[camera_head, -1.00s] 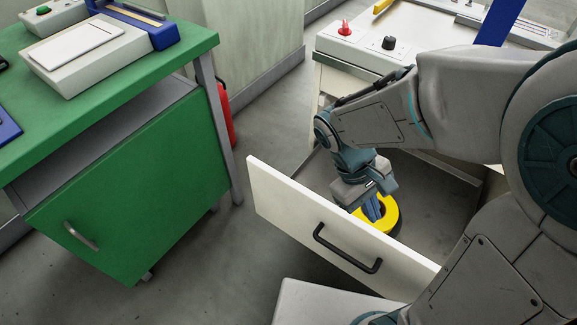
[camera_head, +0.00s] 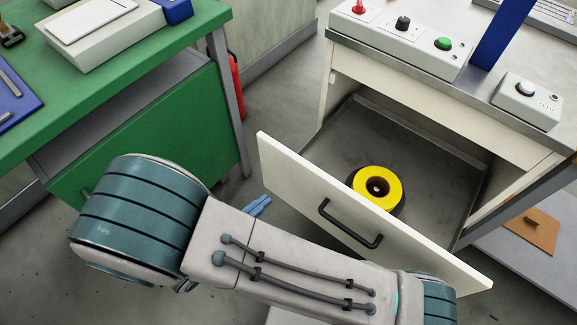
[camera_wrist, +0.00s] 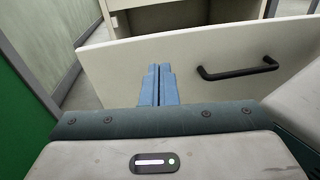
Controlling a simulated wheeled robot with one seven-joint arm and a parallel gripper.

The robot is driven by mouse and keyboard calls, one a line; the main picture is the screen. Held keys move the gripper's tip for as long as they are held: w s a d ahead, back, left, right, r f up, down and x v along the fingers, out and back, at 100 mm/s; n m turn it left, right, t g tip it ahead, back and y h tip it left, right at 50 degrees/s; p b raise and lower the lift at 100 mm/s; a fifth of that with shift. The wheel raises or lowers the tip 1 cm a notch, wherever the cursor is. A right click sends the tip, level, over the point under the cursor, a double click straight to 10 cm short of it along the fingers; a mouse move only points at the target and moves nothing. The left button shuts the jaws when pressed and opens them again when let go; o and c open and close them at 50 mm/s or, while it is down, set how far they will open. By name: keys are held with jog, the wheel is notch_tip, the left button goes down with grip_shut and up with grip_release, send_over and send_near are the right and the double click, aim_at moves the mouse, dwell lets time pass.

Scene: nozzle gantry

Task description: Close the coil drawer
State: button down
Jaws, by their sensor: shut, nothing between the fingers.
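The coil drawer (camera_head: 330,185) is pulled far out of the white cabinet; its front panel and black handle (camera_head: 350,225) face me. A yellow coil (camera_head: 377,187) on a dark base lies inside on the grey drawer floor. My gripper (camera_head: 258,206) is shut and empty, outside the drawer, in front of the left part of its front panel. In the wrist view my blue fingers (camera_wrist: 158,84) are together and point at the white panel, left of the handle (camera_wrist: 238,70). I cannot tell whether they touch it.
The white cabinet (camera_head: 440,105) carries a control panel with red, black and green knobs. A green workbench (camera_head: 130,120) stands at the left, with a red extinguisher (camera_head: 236,85) behind its leg. Floor is clear between bench and drawer.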

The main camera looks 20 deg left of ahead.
aim_at(297, 161)
jog(key=shift+n+t+y, duration=0.7)
jog(key=shift+n, duration=0.1)
jog(key=x, duration=0.4)
jog(key=b+x, duration=0.1)
jog(key=x, duration=0.2)
jog(key=a+x, duration=0.1)
jog(key=x, duration=0.3)
jog(key=shift+w+d+f+b, duration=0.2)
jog(key=shift+w+f+b, duration=0.15)
jog(key=shift+w, duration=0.2)
